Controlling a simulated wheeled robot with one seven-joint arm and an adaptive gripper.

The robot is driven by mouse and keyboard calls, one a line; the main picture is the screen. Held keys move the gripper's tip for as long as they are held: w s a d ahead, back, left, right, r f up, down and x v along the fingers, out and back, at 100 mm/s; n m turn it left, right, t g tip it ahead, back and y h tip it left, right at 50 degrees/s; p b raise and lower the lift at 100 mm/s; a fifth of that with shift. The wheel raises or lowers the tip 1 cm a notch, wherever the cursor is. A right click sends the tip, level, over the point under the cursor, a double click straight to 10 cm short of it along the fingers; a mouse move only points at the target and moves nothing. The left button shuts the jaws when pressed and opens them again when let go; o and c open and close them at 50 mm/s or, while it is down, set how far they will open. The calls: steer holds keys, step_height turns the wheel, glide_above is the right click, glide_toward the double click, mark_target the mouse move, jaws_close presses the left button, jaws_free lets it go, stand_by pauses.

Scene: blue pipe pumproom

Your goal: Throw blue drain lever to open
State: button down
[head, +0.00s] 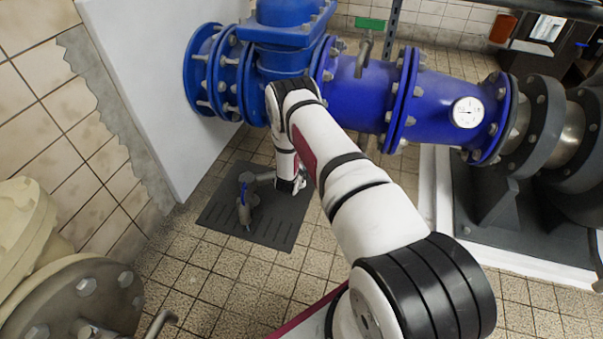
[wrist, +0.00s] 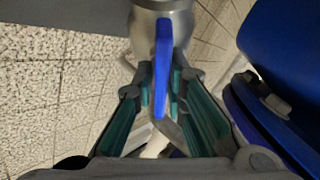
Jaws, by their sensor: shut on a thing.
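The blue drain lever (wrist: 162,65) is a narrow blue handle on a grey metal valve body (wrist: 160,18) in the wrist view. My gripper (wrist: 161,95) has its green-padded fingers on either side of the lever and is shut on it. In the head view the lever (head: 244,189) shows as a small blue piece on the drain valve, over a dark floor grate. My gripper is mostly hidden behind my arm there, and its contact with the lever cannot be seen.
A dark grate (head: 272,232) lies on the tiled floor beneath the valve. A large blue pipe (head: 355,85) with a gauge (head: 467,112) runs above. A white wall panel (head: 160,90) stands at the left, and a beige flanged pipe (head: 25,225) is at the lower left.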

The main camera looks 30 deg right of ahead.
steer(key=shift+d+r, duration=0.15)
steer(key=shift+d, duration=0.25)
steer(key=c, duration=1.7)
jaws_free()
steer(key=shift+a, duration=0.1)
steer(key=v, duration=1.2)
